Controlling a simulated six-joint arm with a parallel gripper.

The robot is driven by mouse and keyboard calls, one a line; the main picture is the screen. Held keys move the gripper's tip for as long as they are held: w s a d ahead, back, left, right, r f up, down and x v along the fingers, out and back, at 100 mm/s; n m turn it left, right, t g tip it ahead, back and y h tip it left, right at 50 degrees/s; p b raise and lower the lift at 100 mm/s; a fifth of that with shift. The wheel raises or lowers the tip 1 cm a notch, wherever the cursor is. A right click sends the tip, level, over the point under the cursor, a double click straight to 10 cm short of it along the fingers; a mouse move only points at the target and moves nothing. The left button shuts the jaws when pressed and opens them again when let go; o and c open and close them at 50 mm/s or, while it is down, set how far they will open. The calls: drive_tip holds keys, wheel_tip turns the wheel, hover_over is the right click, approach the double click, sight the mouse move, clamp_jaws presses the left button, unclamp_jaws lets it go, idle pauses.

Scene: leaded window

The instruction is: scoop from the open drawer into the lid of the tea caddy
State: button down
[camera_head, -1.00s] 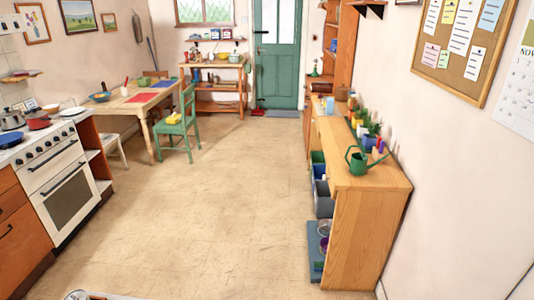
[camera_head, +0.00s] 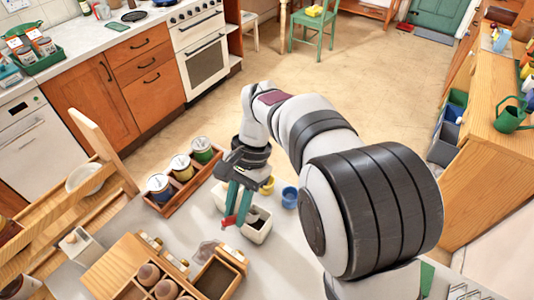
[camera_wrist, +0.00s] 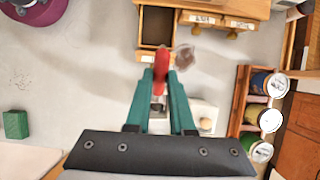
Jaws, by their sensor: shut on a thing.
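My gripper (camera_head: 233,212) points down over the grey worktop, its teal fingers shut on a slim red thing (camera_wrist: 161,68). It may be the scoop's handle; I cannot tell its full shape. An open drawer (camera_head: 240,263) with a dark inside juts from a small wooden chest. In the wrist view the drawer (camera_wrist: 141,28) lies just beyond the fingertips. Several tins with pale round tops, such as the green one (camera_head: 203,157), stand in a wooden tray. I cannot tell which is the tea caddy, or pick out a separate lid.
A white box (camera_head: 257,232), a yellow cup (camera_head: 267,188) and a blue cup (camera_head: 289,198) stand close beside my gripper. A brownish see-through thing (camera_wrist: 184,57) lies by the drawer. A wooden rack (camera_head: 98,130) rises at the left.

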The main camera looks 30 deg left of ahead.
drive_tip(key=shift+w+r+g, duration=0.2)
drive_tip(key=shift+w+g, duration=0.55)
drive_tip(key=shift+g, duration=0.15)
drive_tip(key=shift+w+r+g, duration=0.15)
drive_tip(key=shift+w+g, duration=0.65)
drive_tip(key=shift+g, duration=0.1)
drive_tip(key=shift+w+r+g, duration=0.2)
drive_tip(key=shift+w+g, duration=0.55)
drive_tip(key=shift+g, duration=0.15)
wheel_tip(320, 180, up, 5)
